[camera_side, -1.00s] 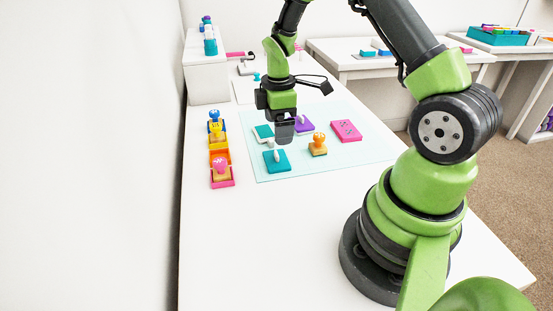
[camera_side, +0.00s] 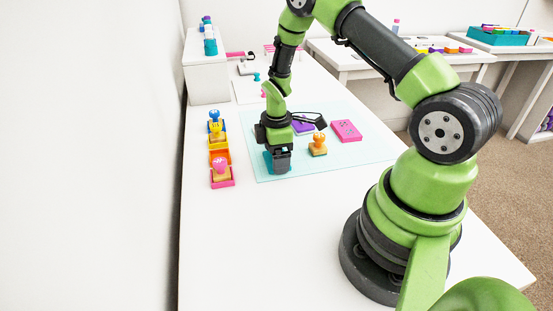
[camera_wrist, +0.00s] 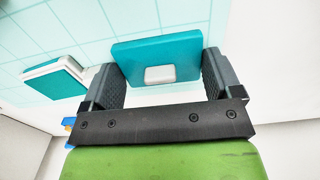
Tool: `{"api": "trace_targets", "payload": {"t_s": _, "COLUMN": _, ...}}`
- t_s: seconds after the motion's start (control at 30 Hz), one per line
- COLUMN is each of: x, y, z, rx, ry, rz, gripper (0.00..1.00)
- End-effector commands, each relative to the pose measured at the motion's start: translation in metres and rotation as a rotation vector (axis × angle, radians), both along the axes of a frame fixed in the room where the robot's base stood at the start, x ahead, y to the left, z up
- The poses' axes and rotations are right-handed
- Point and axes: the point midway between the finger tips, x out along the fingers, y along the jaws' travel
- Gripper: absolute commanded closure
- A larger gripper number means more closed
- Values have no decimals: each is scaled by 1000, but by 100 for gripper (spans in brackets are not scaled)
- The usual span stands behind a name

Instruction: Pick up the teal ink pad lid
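The teal ink pad lid (camera_wrist: 143,51) is a flat teal square with a pale knob (camera_wrist: 160,74) on top. In the wrist view it lies on the gridded mat, with the knob between my two fingers. My gripper (camera_wrist: 162,72) is open, and a gap shows between the knob and each finger. In the side view my gripper (camera_side: 279,165) points down low over the mat and hides most of the lid. The open teal ink pad (camera_wrist: 55,79), with a white rim, lies to the left in the wrist view.
On the pale mat (camera_side: 350,155) are an orange stamp (camera_side: 317,146), a pink pad (camera_side: 346,131) and a purple pad (camera_side: 303,128), partly behind my gripper. A row of coloured trays (camera_side: 221,158) with stamps stands left of the mat. The table front is clear.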

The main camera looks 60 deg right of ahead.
Motion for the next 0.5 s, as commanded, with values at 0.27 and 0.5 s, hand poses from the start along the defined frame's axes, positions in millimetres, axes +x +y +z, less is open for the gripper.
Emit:
{"api": "trace_targets", "payload": {"t_s": 0.27, "x": 0, "y": 0, "z": 0, "rx": 0, "ry": 0, "rz": 0, "gripper": 38}}
{"api": "trace_targets", "payload": {"t_s": 0.5, "x": 1, "y": 0, "z": 12, "rx": -1, "ry": -2, "rz": 0, "gripper": 38}}
